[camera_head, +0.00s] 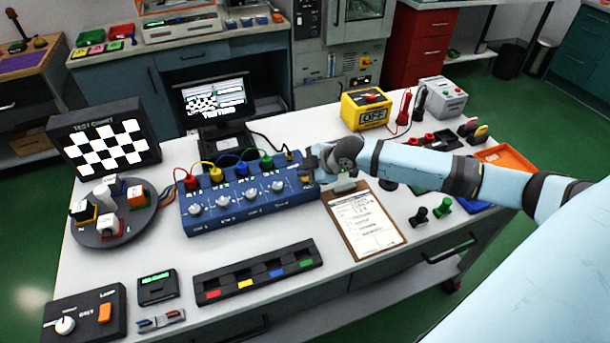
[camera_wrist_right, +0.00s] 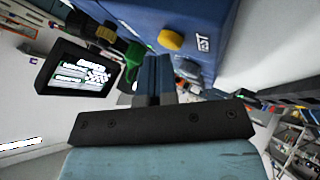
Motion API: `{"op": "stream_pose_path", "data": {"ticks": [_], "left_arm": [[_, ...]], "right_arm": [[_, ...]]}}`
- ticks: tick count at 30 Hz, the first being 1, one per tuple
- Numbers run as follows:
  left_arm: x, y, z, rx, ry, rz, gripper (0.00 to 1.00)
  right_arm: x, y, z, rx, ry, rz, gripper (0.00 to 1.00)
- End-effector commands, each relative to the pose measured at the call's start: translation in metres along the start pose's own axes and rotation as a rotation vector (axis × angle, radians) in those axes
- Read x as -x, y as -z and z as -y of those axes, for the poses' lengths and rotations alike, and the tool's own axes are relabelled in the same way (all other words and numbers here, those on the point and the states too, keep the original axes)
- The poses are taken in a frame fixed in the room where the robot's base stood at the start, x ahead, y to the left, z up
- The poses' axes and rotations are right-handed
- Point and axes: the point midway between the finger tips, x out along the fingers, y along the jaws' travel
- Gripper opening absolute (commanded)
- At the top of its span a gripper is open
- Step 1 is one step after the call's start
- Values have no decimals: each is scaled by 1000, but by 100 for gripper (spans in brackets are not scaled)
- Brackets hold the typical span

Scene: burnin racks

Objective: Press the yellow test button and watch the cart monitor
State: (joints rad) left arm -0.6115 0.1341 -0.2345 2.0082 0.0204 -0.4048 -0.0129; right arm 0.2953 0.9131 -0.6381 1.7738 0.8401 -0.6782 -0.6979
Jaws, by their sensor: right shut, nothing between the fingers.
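The blue box (camera_head: 250,197) with several knobs and coloured plugs stands on the white table. In the right wrist view the yellow button (camera_wrist_right: 171,40) is on the box face beside the word TEST. My right gripper (camera_head: 312,163) is at the box's right end, shut and empty. In the right wrist view its fingers (camera_wrist_right: 153,68) point toward the box, below the yellow button in the picture; I cannot tell whether they touch the box. The monitor (camera_head: 214,101) behind the box is lit, with a checker pattern and text; it also shows in the wrist view (camera_wrist_right: 78,78). My left gripper is out of view.
A checkered test chart (camera_head: 104,140) and a round tray (camera_head: 142,222) stand at left. A clipboard (camera_head: 363,222) lies right of the box. A yellow supply (camera_head: 366,111) marked OFF stands behind my right arm. A dark strip (camera_head: 258,272) lies in front.

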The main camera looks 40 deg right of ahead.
Motion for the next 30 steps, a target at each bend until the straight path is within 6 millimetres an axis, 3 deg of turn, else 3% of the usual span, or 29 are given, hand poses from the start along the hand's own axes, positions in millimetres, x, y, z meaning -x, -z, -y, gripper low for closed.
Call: {"op": "stream_pose_path", "data": {"ticks": [5,17,30], "left_arm": [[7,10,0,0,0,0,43],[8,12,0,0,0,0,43],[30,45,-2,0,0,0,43]], "right_arm": [[8,6,-6,0,0,0,0],[10,7,-7,0,-1,0,0],[39,28,-28,0,-1,-1,0]]}}
